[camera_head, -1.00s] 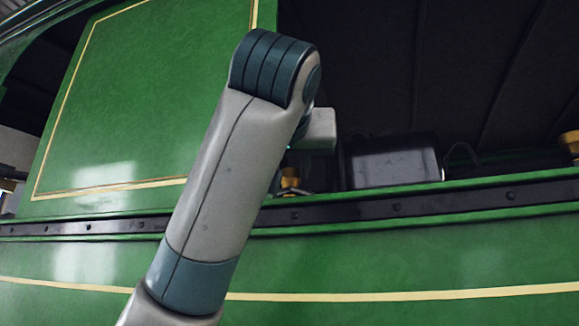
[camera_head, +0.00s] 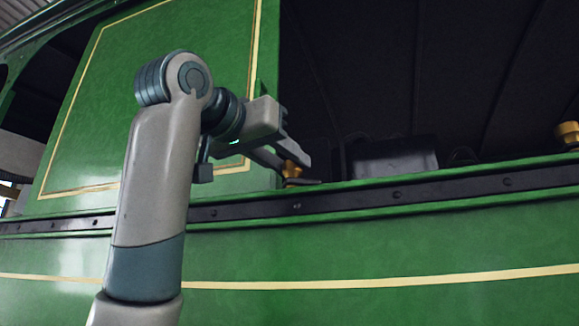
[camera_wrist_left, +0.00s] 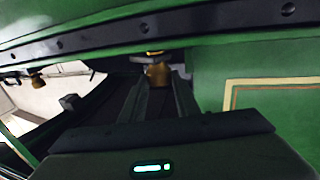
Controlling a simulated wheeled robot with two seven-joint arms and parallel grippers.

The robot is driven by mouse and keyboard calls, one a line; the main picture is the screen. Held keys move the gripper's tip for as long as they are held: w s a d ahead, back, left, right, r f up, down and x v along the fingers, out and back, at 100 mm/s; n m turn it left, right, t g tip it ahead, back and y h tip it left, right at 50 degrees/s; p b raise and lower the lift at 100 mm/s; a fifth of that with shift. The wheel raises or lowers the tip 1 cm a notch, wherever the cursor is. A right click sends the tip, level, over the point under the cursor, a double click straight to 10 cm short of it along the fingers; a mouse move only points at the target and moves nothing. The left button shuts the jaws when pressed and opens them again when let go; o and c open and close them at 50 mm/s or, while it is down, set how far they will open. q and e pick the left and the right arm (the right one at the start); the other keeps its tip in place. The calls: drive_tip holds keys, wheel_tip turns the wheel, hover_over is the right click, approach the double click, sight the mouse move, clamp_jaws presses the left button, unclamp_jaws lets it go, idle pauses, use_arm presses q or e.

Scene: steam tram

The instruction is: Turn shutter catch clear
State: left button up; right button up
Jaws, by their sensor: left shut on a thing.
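The brass shutter catch (camera_head: 292,168) sits on the ledge at the right lower corner of the green panel (camera_head: 160,100). My left gripper (camera_head: 296,163) reaches it from the left, and its fingers are shut on the catch. In the left wrist view the brass catch (camera_wrist_left: 157,74) shows between the far ends of the two dark fingers. Part of the catch is hidden by the fingers. I do not see my right gripper.
A black riveted rail (camera_head: 400,207) runs along the green tram side below the ledge. A dark box (camera_head: 395,158) stands inside the dark opening. A second brass fitting (camera_head: 568,133) is on the ledge at the far right.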

use_arm(q)
drive_tip(key=shift+w+a+r+m+g+h+p, duration=0.15)
drive_tip(key=shift+m+g+h+p, duration=0.2)
drive_tip(key=shift+m+g+h, duration=0.75)
drive_tip(key=shift+w+a+f+m+g+h+p, duration=0.15)
drive_tip(key=shift+m+g+h+p, duration=0.25)
drive_tip(key=shift+m+g+h, duration=0.75)
drive_tip(key=shift+w+a+r+m+g+h+p, duration=0.15)
drive_tip(key=shift+m+g+h+p, duration=0.2)
drive_tip(key=shift+m+g+h, duration=0.7)
drive_tip(key=shift+g, duration=0.4)
drive_tip(key=o, duration=1)
drive_tip(key=shift+o, duration=0.2)
